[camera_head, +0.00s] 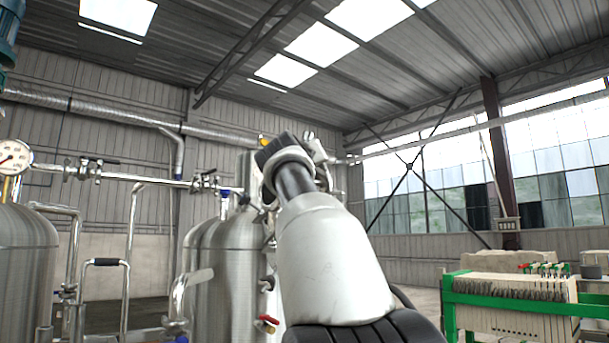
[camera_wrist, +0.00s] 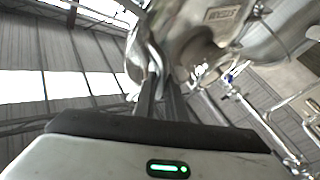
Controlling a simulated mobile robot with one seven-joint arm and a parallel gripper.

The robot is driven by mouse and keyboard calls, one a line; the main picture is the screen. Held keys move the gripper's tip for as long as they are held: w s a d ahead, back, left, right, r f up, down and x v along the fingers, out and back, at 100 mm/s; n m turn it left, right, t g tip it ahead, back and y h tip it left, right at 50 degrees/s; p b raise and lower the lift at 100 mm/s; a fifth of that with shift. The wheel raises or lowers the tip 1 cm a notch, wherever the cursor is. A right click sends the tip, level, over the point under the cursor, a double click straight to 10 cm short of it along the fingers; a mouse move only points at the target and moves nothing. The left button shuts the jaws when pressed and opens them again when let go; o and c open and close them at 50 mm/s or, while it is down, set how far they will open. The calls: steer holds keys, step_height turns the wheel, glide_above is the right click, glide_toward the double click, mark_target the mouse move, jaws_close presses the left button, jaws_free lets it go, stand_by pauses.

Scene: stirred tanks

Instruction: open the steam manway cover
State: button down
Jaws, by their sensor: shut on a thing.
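The steam manway cover (camera_wrist: 190,32) is a shiny metal piece at the top of the wrist view, with a small plate (camera_wrist: 223,14) that seems to read STEAM. My gripper (camera_wrist: 162,82) reaches up to it, its two dark fingers close together and shut on a thin metal handle (camera_wrist: 154,58) at the cover's near side. The fingers hide part of the handle. In the head view my own arm covers most of the cover and the gripper, above the right side of a steel tank (camera_head: 222,262). I cannot tell how far the cover stands open.
Another steel tank (camera_head: 24,265) stands at the left with a pressure gauge (camera_head: 14,157). Pipes and valves (camera_head: 205,182) run between the tanks. A red-handled valve (camera_head: 267,320) sits low by my arm. A green-framed filter press (camera_head: 515,300) stands at the right.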

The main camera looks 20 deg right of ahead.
steer(key=shift+w+a+f, duration=0.2)
steer(key=shift+a+f, duration=0.15)
steer(key=shift+a, duration=0.4)
steer(key=c, duration=2.2)
jaws_free()
steer(key=shift+d, duration=0.1)
steer(key=o, duration=0.4)
steer(key=shift+w, duration=0.15)
steer(key=shift+s+d+r, duration=0.1)
steer(key=shift+s, duration=0.1)
steer(key=b+v, duration=0.3)
steer(key=v, duration=1.4)
steer(key=shift+a+b, duration=0.3)
steer(key=shift+b, duration=0.05)
